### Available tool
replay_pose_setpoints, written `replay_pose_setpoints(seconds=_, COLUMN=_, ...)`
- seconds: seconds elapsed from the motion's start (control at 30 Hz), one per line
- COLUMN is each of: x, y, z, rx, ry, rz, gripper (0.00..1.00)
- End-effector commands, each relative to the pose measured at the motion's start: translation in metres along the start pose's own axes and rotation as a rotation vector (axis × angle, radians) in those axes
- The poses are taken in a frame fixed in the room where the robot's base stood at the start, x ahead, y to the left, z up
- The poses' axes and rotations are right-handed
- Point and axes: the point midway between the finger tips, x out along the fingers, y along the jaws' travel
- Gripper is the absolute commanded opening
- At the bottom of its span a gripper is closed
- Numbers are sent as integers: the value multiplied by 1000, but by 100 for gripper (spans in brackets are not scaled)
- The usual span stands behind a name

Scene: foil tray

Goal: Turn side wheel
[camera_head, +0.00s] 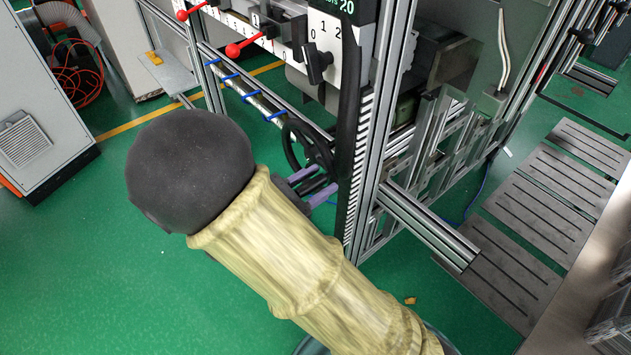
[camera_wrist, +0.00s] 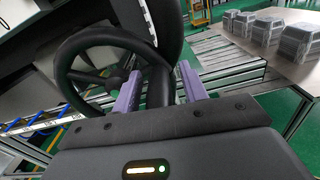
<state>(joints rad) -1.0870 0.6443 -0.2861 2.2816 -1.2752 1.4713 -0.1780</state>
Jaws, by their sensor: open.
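The side wheel is a black spoked handwheel (camera_wrist: 104,38) at the left of the wrist view. In the head view the wheel (camera_head: 288,148) is small, on the side of the machine frame, partly hidden by a dark post and my arm. My gripper (camera_wrist: 159,72) has two purple fingers spread apart, one on each side of the right part of the wheel's rim. The rim runs between them; I cannot tell whether either finger touches it. The fingers also show beside the wheel in the head view (camera_head: 318,186).
Red-knobbed levers (camera_head: 233,50) and a black selector knob (camera_head: 317,62) are above the wheel. Aluminium profiles (camera_head: 372,140) stand just right of it. Stacked foil trays (camera_wrist: 262,28) lie on a table at the right. Green floor (camera_head: 90,240) is clear at the left.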

Motion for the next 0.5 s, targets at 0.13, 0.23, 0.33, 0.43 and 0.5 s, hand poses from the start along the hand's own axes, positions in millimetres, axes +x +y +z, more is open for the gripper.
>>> replay_pose_setpoints(seconds=0.13, x=0, y=0, z=0, rx=0, ry=0, rz=0, gripper=31)
replay_pose_setpoints(seconds=0.23, x=0, y=0, z=0, rx=0, ry=0, rz=0, gripper=12)
replay_pose_setpoints(seconds=0.33, x=0, y=0, z=0, rx=0, ry=-1, rz=0, gripper=0)
replay_pose_setpoints(seconds=0.43, x=0, y=0, z=0, rx=0, ry=-1, rz=0, gripper=0)
replay_pose_setpoints(seconds=0.5, x=0, y=0, z=0, rx=-1, ry=-1, rz=0, gripper=0)
